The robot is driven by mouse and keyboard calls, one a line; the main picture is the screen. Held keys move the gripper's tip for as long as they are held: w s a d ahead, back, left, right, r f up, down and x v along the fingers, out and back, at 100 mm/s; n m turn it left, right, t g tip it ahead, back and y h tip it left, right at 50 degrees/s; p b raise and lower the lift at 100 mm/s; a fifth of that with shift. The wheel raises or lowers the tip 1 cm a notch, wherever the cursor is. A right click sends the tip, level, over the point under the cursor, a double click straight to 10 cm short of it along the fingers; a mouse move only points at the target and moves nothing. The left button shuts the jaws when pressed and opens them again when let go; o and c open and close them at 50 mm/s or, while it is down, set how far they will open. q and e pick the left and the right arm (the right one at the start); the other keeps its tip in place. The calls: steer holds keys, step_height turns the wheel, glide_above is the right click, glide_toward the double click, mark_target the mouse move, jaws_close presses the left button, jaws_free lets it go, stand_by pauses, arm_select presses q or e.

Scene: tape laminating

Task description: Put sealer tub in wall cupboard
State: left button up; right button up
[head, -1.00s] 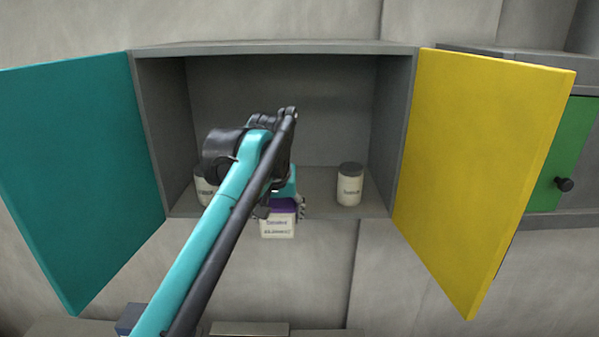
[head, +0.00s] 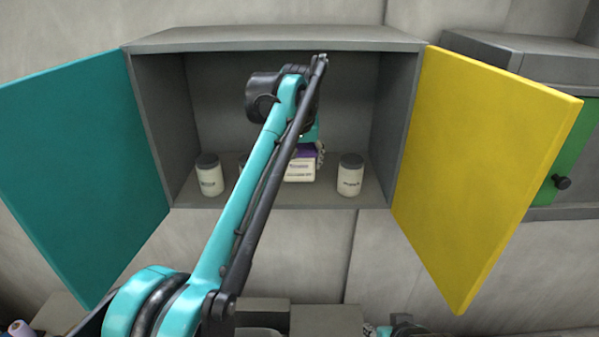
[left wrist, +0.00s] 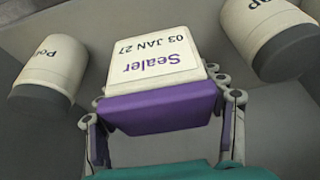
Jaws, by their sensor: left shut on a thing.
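The sealer tub (head: 300,171) is a white, square tub with a purple lid. My left gripper (head: 307,150) is shut on it near the lid, and its arm partly covers the view. The tub is upright inside the opening of the wall cupboard (head: 270,38), between jars. I cannot tell whether its base touches the cupboard floor. In the left wrist view the tub (left wrist: 155,60) shows its label "Sealer 03 JAN 27", upside down, between the fingers (left wrist: 163,105). The cupboard's teal left door (head: 85,180) and yellow right door (head: 490,170) stand wide open.
White jars with dark lids stand on the cupboard floor, one at left (head: 209,175) and one at right (head: 350,175). Another is mostly hidden behind my arm. Boxes (head: 325,320) lie low in front. A grey cabinet with a green door (head: 570,150) is at far right.

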mark_target(299, 175)
arm_select(q)
steer(key=shift+w+f, duration=0.1)
steer(key=shift+f, duration=2)
steer(key=shift+f, duration=0.15)
steer(key=o, duration=1.5)
steer(key=shift+c, duration=0.2)
